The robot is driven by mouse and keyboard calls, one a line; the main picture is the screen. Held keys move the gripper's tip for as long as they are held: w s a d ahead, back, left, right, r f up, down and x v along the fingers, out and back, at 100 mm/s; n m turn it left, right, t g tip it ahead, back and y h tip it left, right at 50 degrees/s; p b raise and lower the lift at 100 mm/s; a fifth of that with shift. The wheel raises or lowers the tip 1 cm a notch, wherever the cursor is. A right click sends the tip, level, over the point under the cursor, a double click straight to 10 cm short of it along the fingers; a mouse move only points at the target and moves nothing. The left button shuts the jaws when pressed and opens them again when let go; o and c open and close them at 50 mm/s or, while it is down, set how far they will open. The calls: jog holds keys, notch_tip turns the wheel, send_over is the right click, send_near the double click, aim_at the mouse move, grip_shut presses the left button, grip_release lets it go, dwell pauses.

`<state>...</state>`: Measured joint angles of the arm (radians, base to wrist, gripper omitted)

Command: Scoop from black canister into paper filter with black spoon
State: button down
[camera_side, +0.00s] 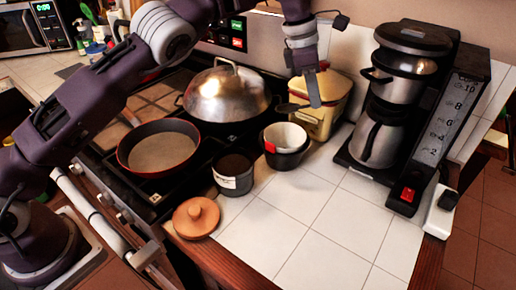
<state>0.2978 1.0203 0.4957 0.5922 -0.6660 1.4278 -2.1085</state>
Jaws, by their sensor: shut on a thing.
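The black canister (232,184) stands open on the white tile counter, with dark contents inside and a pale label on its front. The white paper filter (285,135) sits in a dark round holder (289,160) just right of and behind the canister, with a red tag at its left edge. My gripper (314,98) points down above and slightly right of the filter. It is shut on the black spoon (288,107), which reaches left from the fingers over the filter's far side. I cannot tell what is in the spoon's bowl.
A yellow container (318,122) stands close behind my gripper. The coffee maker (421,105) is at the right. A domed pot (227,92) and a red-rimmed pan (158,148) are on the stove. A round wooden lid (195,217) lies in front. The front tiles are clear.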

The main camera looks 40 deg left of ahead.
dwell(0.5)
jog(key=s+a+m+g+h, duration=0.2)
jog(key=s+a+m+g, duration=0.15)
jog(key=s+m, duration=0.45)
jog(key=s+a+m+g+h, duration=0.2)
jog(key=s+a+m, duration=0.2)
jog(key=s, duration=0.7)
notch_tip(320, 180, down, 8)
jog(key=a+r, duration=0.1)
notch_tip(320, 180, up, 6)
jog(key=d+t+y, duration=0.1)
jog(key=d+y, duration=0.1)
jog(key=y, duration=0.1)
jog(key=shift+s+r, duration=0.2)
jog(key=shift+s, duration=0.25)
jog(key=shift+t, duration=0.25)
